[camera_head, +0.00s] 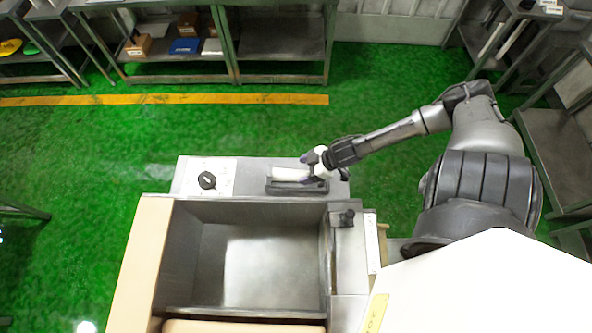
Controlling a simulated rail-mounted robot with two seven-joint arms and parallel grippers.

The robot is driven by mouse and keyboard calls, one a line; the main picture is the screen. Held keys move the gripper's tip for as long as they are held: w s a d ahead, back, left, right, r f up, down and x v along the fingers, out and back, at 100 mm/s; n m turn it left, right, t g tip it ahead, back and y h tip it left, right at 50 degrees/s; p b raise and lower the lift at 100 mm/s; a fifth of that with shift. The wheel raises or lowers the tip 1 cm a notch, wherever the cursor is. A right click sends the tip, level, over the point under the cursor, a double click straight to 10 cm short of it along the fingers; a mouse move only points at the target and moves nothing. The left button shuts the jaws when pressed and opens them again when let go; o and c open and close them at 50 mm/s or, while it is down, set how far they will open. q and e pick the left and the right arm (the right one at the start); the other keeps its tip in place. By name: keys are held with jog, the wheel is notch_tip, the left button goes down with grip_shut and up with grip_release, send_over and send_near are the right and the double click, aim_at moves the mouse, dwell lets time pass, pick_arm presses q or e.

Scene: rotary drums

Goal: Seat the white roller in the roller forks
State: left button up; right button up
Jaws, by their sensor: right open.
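The white roller (289,174) lies roughly level along the dark roller forks (290,188) on the grey top at the back of the machine. Whether it sits fully down in the forks is too small to tell. My right gripper (309,167) is open at the right end of the roller, coming in from the right. Its fingers hide that end of the roller and part of the forks. Whether the fingers touch the roller cannot be told. My left gripper is not in view.
A black knob (207,180) on a white plate is left of the forks. In front is a deep metal basin (260,262) with a tan panel (138,262) on its left. Shelves (280,45) stand at the back, beyond open green floor (110,140).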

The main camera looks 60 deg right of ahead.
aim_at(298, 174)
jog(key=shift+b+x, duration=0.3)
jog(key=shift+x, duration=2.15)
jog(key=shift+s, duration=0.1)
